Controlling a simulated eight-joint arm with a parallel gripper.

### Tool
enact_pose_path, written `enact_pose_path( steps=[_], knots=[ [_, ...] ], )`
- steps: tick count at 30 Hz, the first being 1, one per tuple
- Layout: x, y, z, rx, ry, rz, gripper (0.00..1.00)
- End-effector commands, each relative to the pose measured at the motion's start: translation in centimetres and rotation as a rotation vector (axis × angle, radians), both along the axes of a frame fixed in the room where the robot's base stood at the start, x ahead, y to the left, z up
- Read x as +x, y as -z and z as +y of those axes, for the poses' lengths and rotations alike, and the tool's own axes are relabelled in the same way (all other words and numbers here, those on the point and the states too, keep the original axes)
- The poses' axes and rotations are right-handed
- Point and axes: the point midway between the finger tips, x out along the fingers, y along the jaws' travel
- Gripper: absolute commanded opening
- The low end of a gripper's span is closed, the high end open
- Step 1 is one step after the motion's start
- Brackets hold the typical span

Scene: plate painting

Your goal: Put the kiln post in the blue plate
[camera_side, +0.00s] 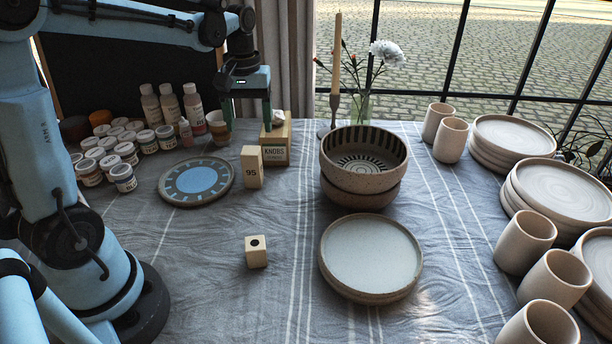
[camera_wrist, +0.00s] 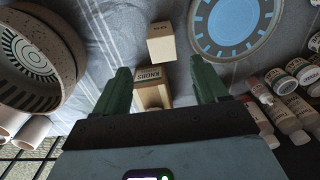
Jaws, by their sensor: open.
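A pale upright block marked 95 (camera_side: 252,167) stands on the cloth right of the blue plate (camera_side: 168,192), which has a grey rim and lies flat and empty. A smaller pale cube with a dark hole (camera_side: 256,252) sits nearer the front. I cannot tell for sure which is the kiln post; the marked block has the post shape. In the wrist view the marked block (camera_wrist: 162,43) is just beyond the fingertips, and the blue plate (camera_wrist: 233,22) is at upper right. My gripper (camera_side: 248,126) is open and empty, above and behind the marked block.
The KNOBS box (camera_side: 276,150) stands under and beside my gripper. Stacked bowls (camera_side: 362,165) and a pale plate (camera_side: 370,254) are to the right. Glaze jars (camera_side: 110,155) and bottles crowd the left. A candle (camera_side: 337,60) stands behind. Cloth around the small cube is clear.

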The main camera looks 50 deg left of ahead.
Motion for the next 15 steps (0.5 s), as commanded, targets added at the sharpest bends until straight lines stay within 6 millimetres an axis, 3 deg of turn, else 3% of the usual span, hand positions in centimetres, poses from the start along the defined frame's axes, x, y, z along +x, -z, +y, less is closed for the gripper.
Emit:
enact_pose_path(
  steps=[9,15],
  knots=[
    [0.0,4.6,0.0,0.001,0.002,-0.002,0.72],
    [0.0,5.6,0.0,0.001,0.003,-0.002,0.72]
  ],
)
